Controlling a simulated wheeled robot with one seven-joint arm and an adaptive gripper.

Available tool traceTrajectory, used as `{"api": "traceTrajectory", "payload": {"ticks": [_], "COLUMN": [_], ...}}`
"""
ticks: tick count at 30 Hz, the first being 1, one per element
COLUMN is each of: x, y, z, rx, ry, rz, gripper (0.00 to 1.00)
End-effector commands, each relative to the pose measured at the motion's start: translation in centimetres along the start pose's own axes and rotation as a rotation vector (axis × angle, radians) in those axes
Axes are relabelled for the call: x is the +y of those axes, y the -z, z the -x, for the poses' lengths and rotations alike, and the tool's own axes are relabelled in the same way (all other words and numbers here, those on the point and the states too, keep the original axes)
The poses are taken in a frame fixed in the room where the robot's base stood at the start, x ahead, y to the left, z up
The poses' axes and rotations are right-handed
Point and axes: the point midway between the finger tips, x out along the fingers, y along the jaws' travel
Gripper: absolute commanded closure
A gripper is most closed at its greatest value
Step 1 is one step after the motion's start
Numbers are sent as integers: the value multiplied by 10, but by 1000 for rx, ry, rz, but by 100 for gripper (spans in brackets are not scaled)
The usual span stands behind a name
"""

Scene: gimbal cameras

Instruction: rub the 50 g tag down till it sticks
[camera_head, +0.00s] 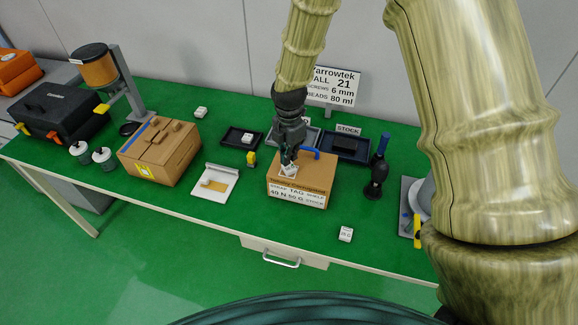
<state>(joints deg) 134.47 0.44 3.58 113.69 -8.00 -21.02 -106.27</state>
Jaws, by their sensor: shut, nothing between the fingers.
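A small white tag (288,171) with dark print lies on top of a brown cardboard box (318,174) near the middle of the table. The print on it is too small to read for sure. My gripper (287,162) is shut and points down at the tag. Its fingertips are at the tag and cover part of it; I cannot tell whether they press on it.
A white block (346,234) lies front right, another (201,112) at the back. A white board (214,182) and a larger brown box (160,151) stand left. A dark tray (346,149) and a black stand (376,180) are right.

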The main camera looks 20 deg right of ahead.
Motion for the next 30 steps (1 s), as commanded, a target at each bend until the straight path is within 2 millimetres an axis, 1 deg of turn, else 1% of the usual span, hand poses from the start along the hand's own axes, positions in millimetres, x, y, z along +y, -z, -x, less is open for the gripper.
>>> {"api": "traceTrajectory", "payload": {"ticks": [1, 24, 30], "x": [0, 0, 0], "y": [0, 0, 0], "z": [6, 52, 55], "rx": [0, 1, 1], "ry": [0, 0, 0], "rz": [0, 0, 0], "gripper": [100, 100, 100]}}
